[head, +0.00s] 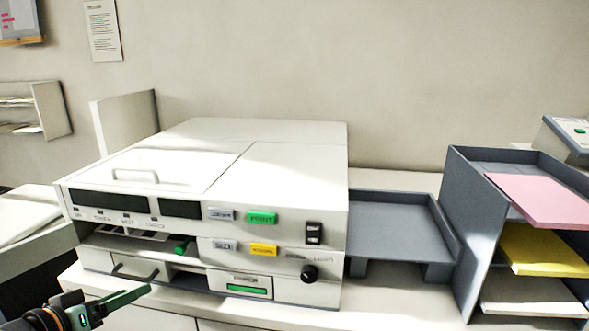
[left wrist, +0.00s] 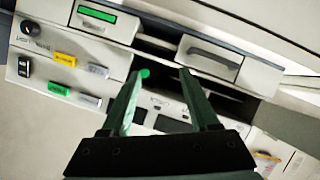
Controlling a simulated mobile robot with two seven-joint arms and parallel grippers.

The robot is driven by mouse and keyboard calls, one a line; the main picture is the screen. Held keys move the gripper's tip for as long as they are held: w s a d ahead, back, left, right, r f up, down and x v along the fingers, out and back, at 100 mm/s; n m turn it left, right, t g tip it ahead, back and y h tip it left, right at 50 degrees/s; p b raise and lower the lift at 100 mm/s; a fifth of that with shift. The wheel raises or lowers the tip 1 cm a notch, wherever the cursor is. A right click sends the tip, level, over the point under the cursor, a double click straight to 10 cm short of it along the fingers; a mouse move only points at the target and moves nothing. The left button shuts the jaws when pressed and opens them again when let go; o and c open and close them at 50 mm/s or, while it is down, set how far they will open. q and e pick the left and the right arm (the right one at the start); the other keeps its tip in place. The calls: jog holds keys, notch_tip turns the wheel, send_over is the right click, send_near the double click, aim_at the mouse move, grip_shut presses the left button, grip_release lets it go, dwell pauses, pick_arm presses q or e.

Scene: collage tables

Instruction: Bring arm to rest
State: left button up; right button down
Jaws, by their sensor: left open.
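My left gripper (head: 120,301) is at the lower left of the head view, in front of the white printing machine (head: 300,215). In the left wrist view the two dark green fingers (left wrist: 158,74) are spread apart with nothing held between them. They point toward the machine's front, where a small green knob (left wrist: 145,73) shows between the fingertips. The same knob (head: 181,247) sits in the slot on the machine's front in the head view. I cannot tell how far the fingertips are from the front. My right gripper is not in view.
A drawer handle (head: 135,272) sticks out low on the machine's front. A grey output tray (head: 400,225) juts out on the right. Beyond it stands a grey shelf rack (head: 462,215) with pink, yellow and white paper. A wall shelf (head: 48,108) hangs at left.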

pick_arm(q)
notch_tip(320, 180, down, 14)
jog(key=s+g, duration=0.1)
jog(key=s, duration=0.2)
jog(key=s+d+f+m+g, duration=0.1)
jog(key=s+d+f+m, duration=0.1)
jog(key=s+d+f, duration=0.5)
jog(key=s+d+f+m+g, duration=0.1)
jog(key=s+d+f+m, duration=0.1)
jog(key=s+d+f, duration=0.6)
notch_tip(320, 180, down, 5)
jog(key=shift+s+d+f+m+g+y, duration=0.15)
jog(key=shift+d+m+g+y, duration=0.2)
jog(key=shift+d, duration=0.25)
jog(key=shift+a, duration=0.1)
